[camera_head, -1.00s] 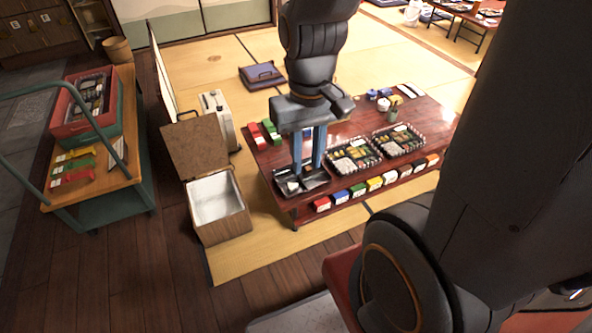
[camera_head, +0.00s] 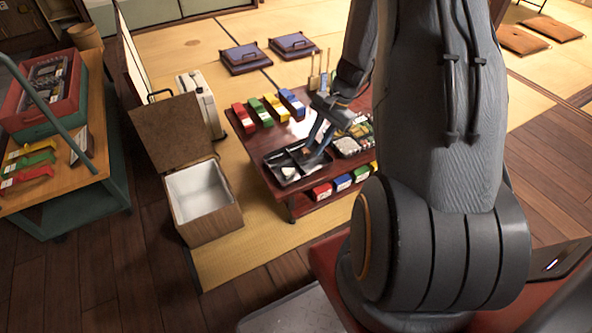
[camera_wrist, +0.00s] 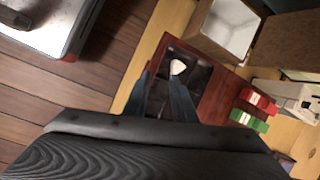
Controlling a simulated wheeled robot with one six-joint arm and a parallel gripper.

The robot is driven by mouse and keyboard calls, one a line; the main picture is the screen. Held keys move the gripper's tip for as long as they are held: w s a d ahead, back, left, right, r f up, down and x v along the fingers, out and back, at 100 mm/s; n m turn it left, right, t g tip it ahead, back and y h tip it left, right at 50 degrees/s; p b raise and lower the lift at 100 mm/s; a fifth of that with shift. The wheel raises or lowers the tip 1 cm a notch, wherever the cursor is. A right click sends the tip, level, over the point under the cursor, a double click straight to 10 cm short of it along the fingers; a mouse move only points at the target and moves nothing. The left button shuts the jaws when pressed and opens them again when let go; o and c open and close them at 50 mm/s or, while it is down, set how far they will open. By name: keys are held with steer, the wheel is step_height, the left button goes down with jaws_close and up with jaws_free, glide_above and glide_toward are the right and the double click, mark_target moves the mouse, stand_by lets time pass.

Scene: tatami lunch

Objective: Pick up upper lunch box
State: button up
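A black divided lunch box (camera_head: 284,171) with a little white food in it lies at the left front corner of the low red-brown table. It also shows in the wrist view (camera_wrist: 205,77), with a white piece of food in one compartment. My gripper (camera_head: 311,152) reaches down from the upper right over the right part of this box. In the wrist view my gripper (camera_wrist: 162,76) has its two fingers apart, with nothing seen held between them. I cannot tell whether the fingertips touch the box. A filled lunch box (camera_head: 347,147) lies to the right, partly hidden by my arm.
An open box with white lining (camera_head: 205,190) stands left of the table (camera_head: 258,150). A cart with a red crate (camera_head: 18,107) is at far left.

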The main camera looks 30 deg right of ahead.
steer(key=f+m+b, duration=0.1)
steer(key=f, duration=0.4)
steer(key=w+d+f+m+b, duration=0.1)
steer(key=f, duration=0.5)
steer(key=w+f+t+b, duration=0.1)
steer(key=f, duration=0.4)
steer(key=shift+d+f+m+y, duration=0.15)
steer(key=shift+d+m+y, duration=0.15)
steer(key=shift+d+m, duration=0.1)
steer(key=shift+a, duration=0.1)
jaws_close()
